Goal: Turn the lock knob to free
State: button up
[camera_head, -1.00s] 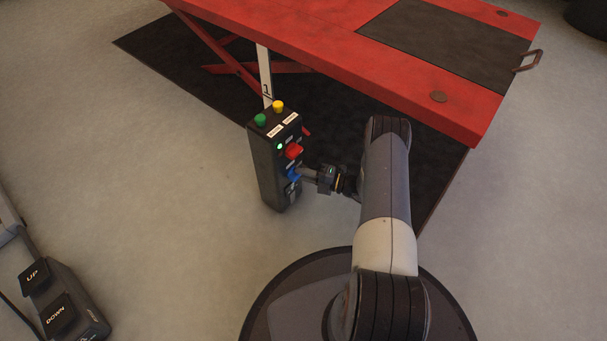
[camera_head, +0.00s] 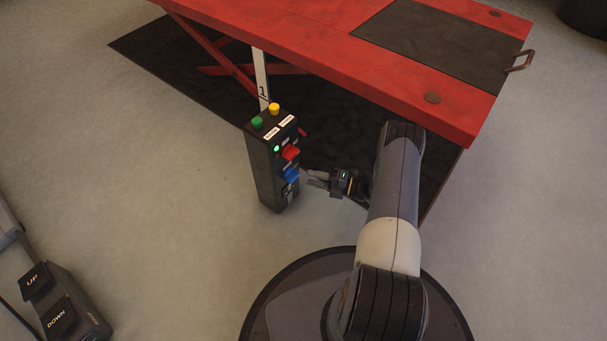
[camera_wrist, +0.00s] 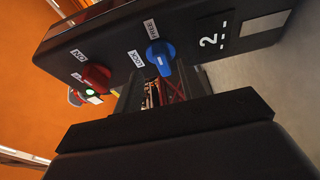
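The lock knob (camera_head: 291,175) is blue and sits low on the face of a black control box. In the wrist view the blue knob (camera_wrist: 160,55) has a LOCK label (camera_wrist: 135,58) on its left and a FREE label (camera_wrist: 151,28) above it. I cannot tell for sure which label it points to. My gripper (camera_head: 314,179) is just right of the knob, with a small gap between.
The control box (camera_head: 262,168) also carries a red knob (camera_head: 290,153), a lit green lamp (camera_head: 277,148), a green button (camera_head: 257,123) and a yellow button (camera_head: 274,109). The red lift table (camera_head: 330,45) stands behind. An UP/DOWN pedal (camera_head: 78,305) lies lower left. Floor left of the box is clear.

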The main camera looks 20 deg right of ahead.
aim_at(299, 175)
jog(key=v, duration=0.5)
jog(key=shift+s+d+p, duration=0.1)
jog(key=shift+d+p, duration=0.15)
jog(key=shift+p, duration=0.15)
jog(key=b+x, duration=0.2)
jog(key=x, duration=0.8)
jog(key=shift+a+r, duration=0.1)
jog(key=shift+a, duration=0.3)
jog(key=shift+d, duration=0.1)
